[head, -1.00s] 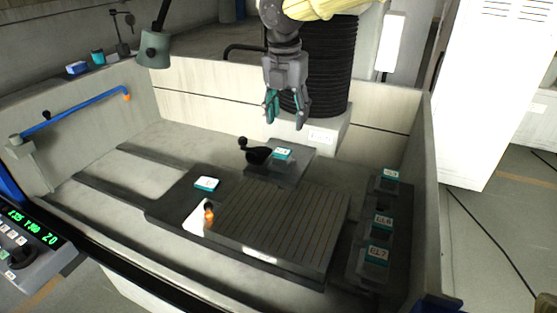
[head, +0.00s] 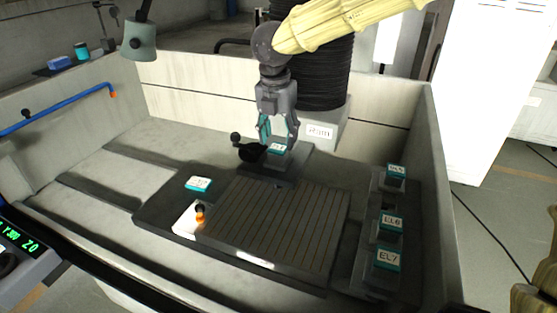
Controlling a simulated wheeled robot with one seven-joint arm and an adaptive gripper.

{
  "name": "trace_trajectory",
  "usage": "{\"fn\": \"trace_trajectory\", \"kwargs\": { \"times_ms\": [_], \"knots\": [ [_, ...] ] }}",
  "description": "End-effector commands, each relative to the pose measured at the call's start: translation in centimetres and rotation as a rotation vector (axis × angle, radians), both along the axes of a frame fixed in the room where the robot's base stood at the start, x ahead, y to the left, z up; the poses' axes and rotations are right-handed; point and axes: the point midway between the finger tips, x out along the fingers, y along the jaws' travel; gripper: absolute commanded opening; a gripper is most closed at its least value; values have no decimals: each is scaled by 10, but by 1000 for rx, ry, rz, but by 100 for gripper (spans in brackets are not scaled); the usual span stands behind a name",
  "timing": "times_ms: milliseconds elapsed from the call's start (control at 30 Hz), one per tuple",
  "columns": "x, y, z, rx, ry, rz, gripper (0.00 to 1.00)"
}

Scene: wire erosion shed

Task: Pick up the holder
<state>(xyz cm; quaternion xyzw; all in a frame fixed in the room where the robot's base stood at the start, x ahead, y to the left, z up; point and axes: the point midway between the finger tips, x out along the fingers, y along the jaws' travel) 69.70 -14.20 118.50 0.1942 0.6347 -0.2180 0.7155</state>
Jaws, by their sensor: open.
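My gripper (head: 277,142) points down at the back of the tank, open, its fingers apart on either side of a small holder (head: 278,149) with a teal body and a white label. That holder sits on a dark block behind the slotted plate; the fingers partly cover it, and I cannot tell whether they touch it. Another teal holder with a white label (head: 198,184) lies on the dark table at left. Teal holders marked EL5 (head: 396,171), EL6 (head: 390,223) and EL7 (head: 388,259) stand in the rack at right.
The slotted dark plate (head: 275,222) fills the middle. A black ball-ended handle (head: 247,150) is just left of my gripper. A white block with an orange-and-black knob (head: 199,214) is at front left. A black bellows column (head: 322,75) stands close behind. Tank walls surround everything.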

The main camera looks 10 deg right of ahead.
Motion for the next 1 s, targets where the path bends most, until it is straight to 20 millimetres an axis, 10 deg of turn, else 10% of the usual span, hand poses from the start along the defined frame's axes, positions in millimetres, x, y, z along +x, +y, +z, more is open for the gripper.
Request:
{"fn": "trace_trajectory", "kwargs": {
  "times_ms": [767, 1000],
  "knots": [
    [9, -3, -52, -1, -1, 0, 52],
    [9, -3, -52, -1, -1, 0, 14]
  ]
}}
